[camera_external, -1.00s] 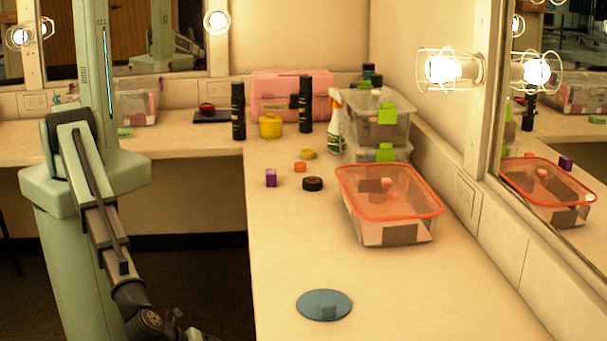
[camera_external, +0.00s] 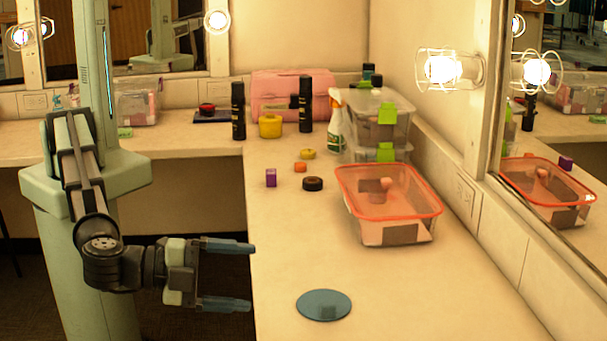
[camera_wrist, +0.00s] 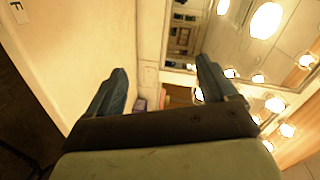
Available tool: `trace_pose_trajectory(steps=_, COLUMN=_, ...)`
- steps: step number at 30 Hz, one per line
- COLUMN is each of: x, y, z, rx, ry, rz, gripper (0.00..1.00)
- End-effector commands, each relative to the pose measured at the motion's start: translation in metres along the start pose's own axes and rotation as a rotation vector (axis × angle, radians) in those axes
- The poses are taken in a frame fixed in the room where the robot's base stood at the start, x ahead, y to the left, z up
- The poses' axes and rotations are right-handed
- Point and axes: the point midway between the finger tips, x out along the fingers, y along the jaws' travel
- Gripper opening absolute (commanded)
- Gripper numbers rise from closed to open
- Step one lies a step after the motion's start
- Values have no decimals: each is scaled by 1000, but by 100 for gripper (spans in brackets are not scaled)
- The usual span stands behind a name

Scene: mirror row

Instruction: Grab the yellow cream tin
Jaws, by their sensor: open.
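Two yellow things show in the external view, and I cannot tell for certain which is the cream tin. A round yellow tin (camera_external: 270,127) with a lid stands upright at the back of the counter, between two black bottles. A smaller flat yellow disc (camera_external: 307,154) lies in front of it and to its right. My gripper (camera_external: 247,275) is open and empty at the counter's left edge, well in front of both yellow things. Its two blue fingers point right. In the wrist view my gripper (camera_wrist: 160,70) is open, and I make out no yellow tin there.
A purple cube (camera_external: 271,178), an orange piece (camera_external: 300,167) and a black round piece (camera_external: 313,184) lie mid-counter. Right of them is a clear bin with an orange rim (camera_external: 343,199). A blue disc (camera_external: 324,305) lies near the front. Black bottles (camera_external: 238,112) (camera_external: 306,105) flank the yellow tin.

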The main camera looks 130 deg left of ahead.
Motion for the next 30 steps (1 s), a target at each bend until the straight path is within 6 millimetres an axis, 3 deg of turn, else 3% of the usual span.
trace_pose_trajectory(steps=1, x=17, y=-14, z=9, rx=-19, ry=-28, rz=-4, gripper=85)
trace_pose_trajectory(steps=8, x=87, y=-52, z=71, rx=-94, ry=-163, rz=19, gripper=85)
trace_pose_trajectory(steps=18, x=190, y=-106, z=204, rx=-236, ry=-407, rz=77, gripper=85)
trace_pose_trajectory(steps=30, x=267, y=-165, z=372, rx=-426, ry=-672, rz=133, gripper=85)
